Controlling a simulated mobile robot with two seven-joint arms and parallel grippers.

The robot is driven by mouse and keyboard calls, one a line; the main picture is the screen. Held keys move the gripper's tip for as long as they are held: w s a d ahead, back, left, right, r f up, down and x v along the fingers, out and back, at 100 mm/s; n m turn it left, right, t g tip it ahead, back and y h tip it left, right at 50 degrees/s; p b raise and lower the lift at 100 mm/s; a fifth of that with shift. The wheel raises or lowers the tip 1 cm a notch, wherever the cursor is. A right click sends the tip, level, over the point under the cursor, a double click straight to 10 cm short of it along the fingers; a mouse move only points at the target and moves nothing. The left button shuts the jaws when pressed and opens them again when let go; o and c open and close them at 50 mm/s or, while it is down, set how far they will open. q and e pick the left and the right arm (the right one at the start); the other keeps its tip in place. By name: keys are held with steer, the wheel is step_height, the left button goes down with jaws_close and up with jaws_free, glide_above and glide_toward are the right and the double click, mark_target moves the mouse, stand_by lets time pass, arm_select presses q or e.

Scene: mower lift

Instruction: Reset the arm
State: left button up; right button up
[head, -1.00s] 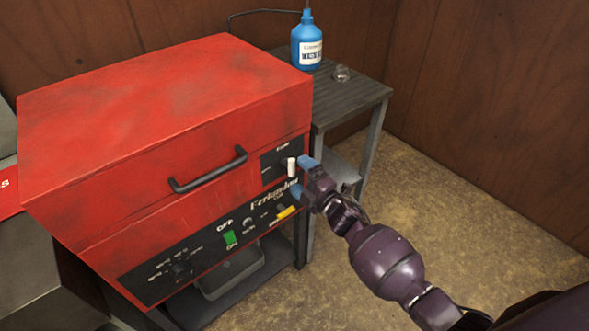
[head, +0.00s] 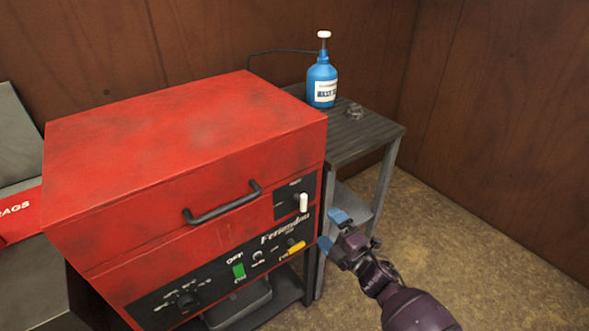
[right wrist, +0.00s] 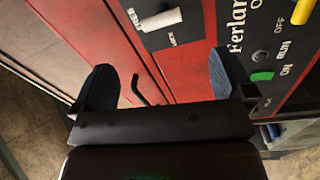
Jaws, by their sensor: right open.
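My right gripper (head: 334,234) is open and empty in the head view, beside the right front edge of the red machine (head: 190,150) and apart from it. Its two blue-tipped fingers are spread. In the right wrist view the open right gripper (right wrist: 165,85) faces the machine's front panel (right wrist: 275,60), with nothing between its fingers. A white lever (head: 304,203) stands upright on the upper right of the front; it also shows in the right wrist view (right wrist: 160,20). My left gripper is not in view.
A black handle (head: 222,205) is on the lid, with a green switch (head: 238,270) and yellow knob (head: 296,247) below. A grey side table (head: 370,136) holds a blue bottle (head: 322,82) and a small glass item (head: 355,111). The floor (head: 470,230) at right is clear.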

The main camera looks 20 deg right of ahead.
steer(key=s+d+f+m+g+h, duration=0.1)
steer(key=s+f+m+g+h, duration=0.1)
steer(key=s+m, duration=0.4)
steer(key=s+d+f+m+g+h+p, duration=0.1)
steer(key=s+m, duration=0.5)
steer(key=s, duration=0.6)
steer(key=s+d+f+m+g+h, duration=0.1)
steer(key=s+f+m+g+h, duration=0.2)
steer(key=s+m, duration=0.3)
steer(key=s, duration=0.3)
steer(key=shift+s+d+f+m+g, duration=0.25)
steer(key=shift+d+f+m+g, duration=0.05)
steer(key=shift+m, duration=0.1)
